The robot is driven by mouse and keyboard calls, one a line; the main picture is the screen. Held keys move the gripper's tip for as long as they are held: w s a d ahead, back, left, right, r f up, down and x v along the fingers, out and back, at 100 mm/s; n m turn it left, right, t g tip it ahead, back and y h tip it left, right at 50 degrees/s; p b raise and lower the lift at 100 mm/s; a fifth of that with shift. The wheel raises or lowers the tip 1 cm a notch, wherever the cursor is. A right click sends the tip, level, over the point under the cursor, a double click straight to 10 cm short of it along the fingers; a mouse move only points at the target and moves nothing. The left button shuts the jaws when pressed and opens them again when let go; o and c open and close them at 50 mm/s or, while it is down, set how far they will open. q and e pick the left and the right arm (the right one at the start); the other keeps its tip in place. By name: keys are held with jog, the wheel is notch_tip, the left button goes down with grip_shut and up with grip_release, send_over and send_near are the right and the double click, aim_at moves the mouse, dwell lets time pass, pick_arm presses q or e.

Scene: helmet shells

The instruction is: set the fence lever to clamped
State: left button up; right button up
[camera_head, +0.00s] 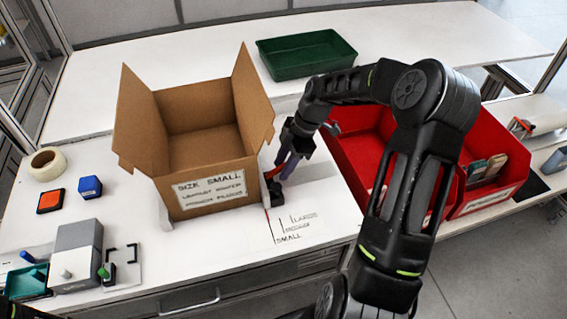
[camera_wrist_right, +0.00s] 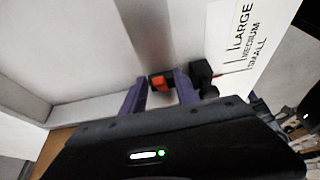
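The fence lever (camera_head: 272,173) is a small red-orange handle on a black block (camera_head: 276,193), just right of the cardboard box. In the right wrist view the lever (camera_wrist_right: 160,84) shows orange between my fingertips, beside its black block (camera_wrist_right: 200,72). My right gripper (camera_head: 287,165) has purple fingers reaching down at the lever. In the right wrist view its fingers (camera_wrist_right: 160,88) stand apart, with a gap around the lever; contact is not clear. Whether the lever stands clamped or released I cannot tell.
An open cardboard box (camera_head: 210,150) labelled SIZE SMALL stands close left of the lever. Red bins (camera_head: 358,165) stand to the right, under my right arm. Size marks (camera_head: 290,228) are printed on the table in front. A green tray (camera_head: 305,55) sits behind.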

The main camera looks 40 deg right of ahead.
grip_shut()
dwell(0.3)
dwell(0.3)
